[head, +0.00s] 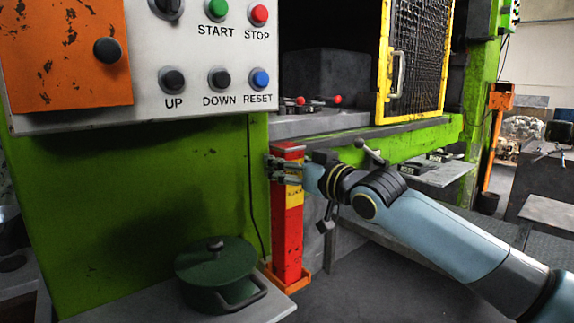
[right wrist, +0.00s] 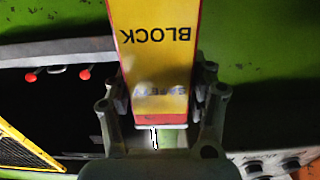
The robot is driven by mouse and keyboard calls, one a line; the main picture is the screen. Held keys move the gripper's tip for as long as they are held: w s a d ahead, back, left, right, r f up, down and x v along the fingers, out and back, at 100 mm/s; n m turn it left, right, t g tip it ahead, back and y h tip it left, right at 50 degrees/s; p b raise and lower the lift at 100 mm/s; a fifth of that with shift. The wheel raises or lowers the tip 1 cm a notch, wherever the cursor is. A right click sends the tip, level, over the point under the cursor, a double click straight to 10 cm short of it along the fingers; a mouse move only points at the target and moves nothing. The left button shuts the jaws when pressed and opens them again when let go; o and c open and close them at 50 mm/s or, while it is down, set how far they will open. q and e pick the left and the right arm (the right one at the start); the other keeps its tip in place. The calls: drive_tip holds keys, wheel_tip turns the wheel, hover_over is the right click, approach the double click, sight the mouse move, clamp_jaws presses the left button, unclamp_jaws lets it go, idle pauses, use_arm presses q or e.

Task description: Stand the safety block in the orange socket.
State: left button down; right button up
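The safety block (head: 289,238) is a tall red post with a yellow label; it stands upright in the head view. Its foot is within the low orange socket (head: 302,283), whose rim shows around it; how deep it sits is hidden. My right gripper (head: 287,169) reaches in from the right, its fingers around the block's upper part. In the right wrist view, the block (right wrist: 155,45) lies between both fingers (right wrist: 160,100), which appear to press its sides. Its label reads upside down there. My left gripper is not in view.
A green lidded pot (head: 216,272) stands on a shelf left of the block. The green press body and control panel (head: 190,60) rise close on the left. A yellow mesh guard (head: 418,58) stands above. Grey floor is open right of the socket.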

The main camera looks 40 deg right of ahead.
drive_tip(key=shift+o, duration=1.1)
